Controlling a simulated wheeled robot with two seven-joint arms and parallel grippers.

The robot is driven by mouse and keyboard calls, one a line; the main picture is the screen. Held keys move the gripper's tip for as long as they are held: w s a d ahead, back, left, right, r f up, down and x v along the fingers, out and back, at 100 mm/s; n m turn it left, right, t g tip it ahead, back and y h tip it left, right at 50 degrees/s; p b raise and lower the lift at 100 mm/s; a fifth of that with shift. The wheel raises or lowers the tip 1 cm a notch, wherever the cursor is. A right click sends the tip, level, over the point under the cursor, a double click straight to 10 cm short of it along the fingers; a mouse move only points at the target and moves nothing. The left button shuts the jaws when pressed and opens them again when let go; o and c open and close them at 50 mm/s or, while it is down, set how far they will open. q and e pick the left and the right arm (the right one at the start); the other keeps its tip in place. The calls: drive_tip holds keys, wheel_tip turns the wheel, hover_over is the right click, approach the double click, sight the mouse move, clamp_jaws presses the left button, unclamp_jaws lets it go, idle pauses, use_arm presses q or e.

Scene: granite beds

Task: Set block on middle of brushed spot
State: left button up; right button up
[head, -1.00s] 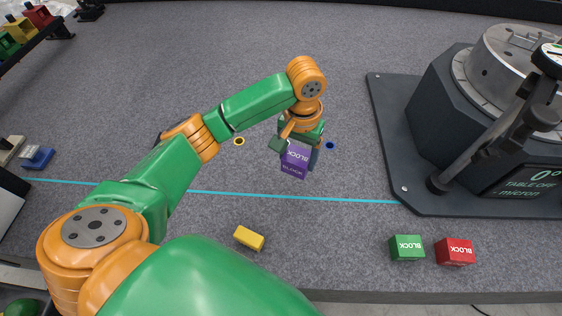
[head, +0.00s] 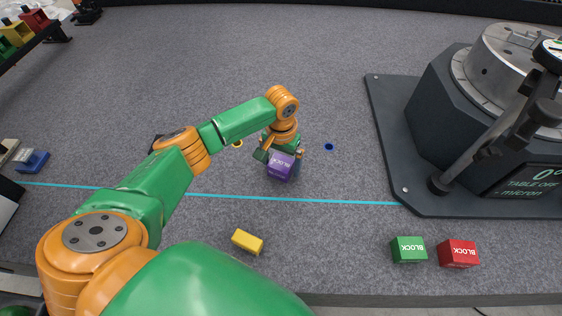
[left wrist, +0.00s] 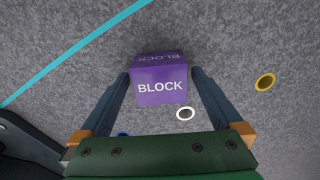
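In the left wrist view the purple block (left wrist: 161,88) sits between the two fingers. A ring-shaped white spot (left wrist: 185,113) lies on the grey surface just beside the block in that view; in the head view it is hidden by my gripper. A yellow spot (left wrist: 265,82) lies to its right and a blue spot (left wrist: 123,133) to its left. The head view also shows the blue spot (head: 329,147) and part of the yellow spot (head: 237,143). I cannot tell which one is brushed. My right gripper is not in view.
A yellow block (head: 247,241), a green block (head: 409,250) and a red block (head: 458,254) lie near the front edge. A cyan line (head: 300,199) crosses the bed. A dark turntable machine (head: 455,125) stands at right. A blue piece (head: 33,161) lies at far left.

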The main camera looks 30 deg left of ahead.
sight(281, 163)
use_arm(q)
drive_tip(key=shift+r, duration=0.45)
wheel_tip(281, 163, up, 11)
drive_tip(key=p, duration=0.1)
drive_tip(key=shift+r, duration=0.2)
